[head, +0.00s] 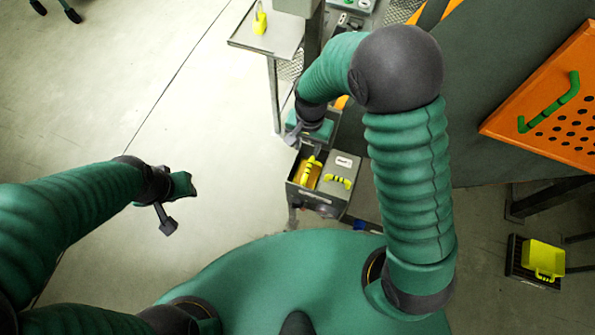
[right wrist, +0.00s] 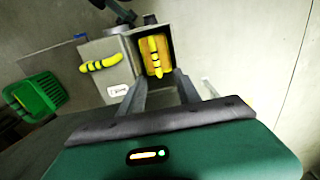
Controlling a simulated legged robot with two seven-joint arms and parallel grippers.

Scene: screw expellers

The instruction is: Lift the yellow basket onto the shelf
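A yellow basket (head: 543,258) with a yellow handle rests on a low black grate at the lower right of the head view, away from both grippers. A grey shelf (head: 240,40) stands at the top, with a small yellow object on it. My right gripper (head: 306,140) is above a grey box; in the right wrist view its fingers (right wrist: 163,86) are apart with nothing clasped between them. My left gripper (head: 172,205) hangs over bare floor at the left, apart from everything; its finger gap is unclear.
The grey box (head: 325,203) has yellow-and-black handles and an open compartment. A green slatted basket (right wrist: 35,97) shows in the right wrist view. An orange perforated panel (head: 550,105) with a green handle is at right.

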